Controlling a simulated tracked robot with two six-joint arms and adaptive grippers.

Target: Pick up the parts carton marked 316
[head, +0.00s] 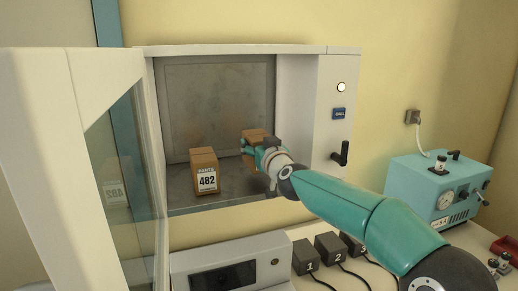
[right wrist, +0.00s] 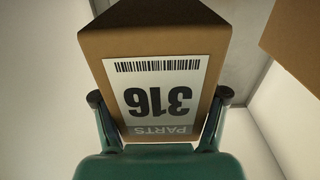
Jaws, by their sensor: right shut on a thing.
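The parts carton marked 316 (right wrist: 160,40) fills the middle of the right wrist view, its label upside down there. In the head view the same brown carton (head: 255,134) shows behind my right gripper, inside the incubator, with its label hidden. My right gripper (right wrist: 160,98) is shut on the carton, one finger on each side; in the head view the gripper (head: 250,148) reaches in from the right. I cannot tell from these views whether the carton is lifted clear of the floor. My left gripper is not in view.
A carton marked 482 (head: 205,172) stands on the incubator floor (head: 185,200), left of my right gripper. The incubator's glass door (head: 125,170) is open at the left. A teal machine (head: 435,190) and numbered black adapters (head: 330,247) are on the counter.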

